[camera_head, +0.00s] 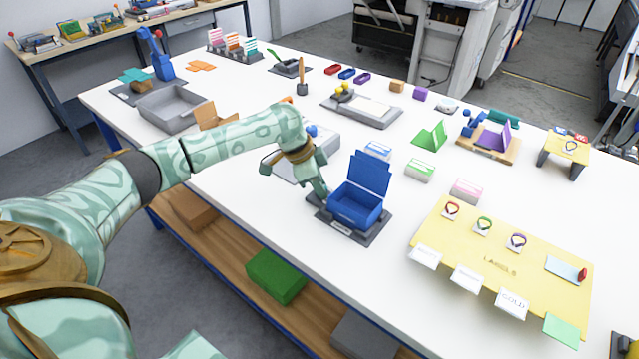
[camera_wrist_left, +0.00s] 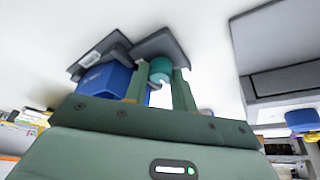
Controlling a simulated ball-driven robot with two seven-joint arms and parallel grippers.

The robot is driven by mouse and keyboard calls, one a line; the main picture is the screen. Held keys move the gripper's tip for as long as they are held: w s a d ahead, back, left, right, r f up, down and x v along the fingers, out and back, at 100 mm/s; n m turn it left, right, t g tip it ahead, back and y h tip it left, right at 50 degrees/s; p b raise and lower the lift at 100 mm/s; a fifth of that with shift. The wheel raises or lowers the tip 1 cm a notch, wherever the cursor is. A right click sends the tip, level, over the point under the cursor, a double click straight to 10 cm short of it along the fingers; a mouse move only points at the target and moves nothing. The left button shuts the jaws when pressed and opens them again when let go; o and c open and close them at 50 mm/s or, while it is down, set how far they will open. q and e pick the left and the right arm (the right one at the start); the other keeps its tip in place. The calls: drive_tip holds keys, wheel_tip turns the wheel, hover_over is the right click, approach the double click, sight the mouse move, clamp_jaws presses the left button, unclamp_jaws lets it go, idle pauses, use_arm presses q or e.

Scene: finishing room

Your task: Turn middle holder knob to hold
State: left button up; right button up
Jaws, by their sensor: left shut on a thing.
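A blue open box (camera_head: 357,204) with a raised lid stands on a dark grey holder base (camera_head: 345,234) near the table's front edge. My left gripper (camera_head: 322,193) is at the left side of that base, pointing down. In the left wrist view my left gripper (camera_wrist_left: 160,84) is shut on a teal round knob (camera_wrist_left: 161,67) between its fingers, beside the dark base (camera_wrist_left: 160,43) and the blue box (camera_wrist_left: 104,80). The knob is hidden behind the fingers in the head view, and its setting cannot be read. My right gripper is not in view.
A yellow labels board (camera_head: 497,262) with several tags lies to the right. A grey tray fixture (camera_head: 361,108) and a green stand (camera_head: 430,136) stand farther back. A grey bin (camera_head: 173,107) is at the left.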

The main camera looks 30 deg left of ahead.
use_arm(q)
drive_tip(key=m+p, duration=0.1)
drive_tip(key=m, duration=0.1)
drive_tip(key=shift+w+r+m+g+h, duration=0.1)
drive_tip(key=shift+m+g+h, duration=0.3)
drive_tip(key=shift+m+g+p, duration=0.4)
drive_tip(key=shift+m, duration=0.6)
drive_tip(key=shift+w+m+g, duration=0.1)
drive_tip(key=shift+m+g, duration=0.3)
drive_tip(key=shift+m, duration=0.5)
drive_tip(key=m+g, duration=0.1)
drive_tip(key=m, duration=0.1)
drive_tip(key=m+g+b, duration=0.1)
drive_tip(key=m, duration=0.2)
drive_tip(key=shift+w, duration=0.15)
drive_tip(key=m+g+b, duration=0.1)
drive_tip(key=m, duration=0.2)
drive_tip(key=m+y+b, duration=0.1)
drive_tip(key=m, duration=0.2)
drive_tip(key=shift+w+g, duration=0.1)
drive_tip(key=shift+g, duration=0.3)
drive_tip(key=o, duration=0.7)
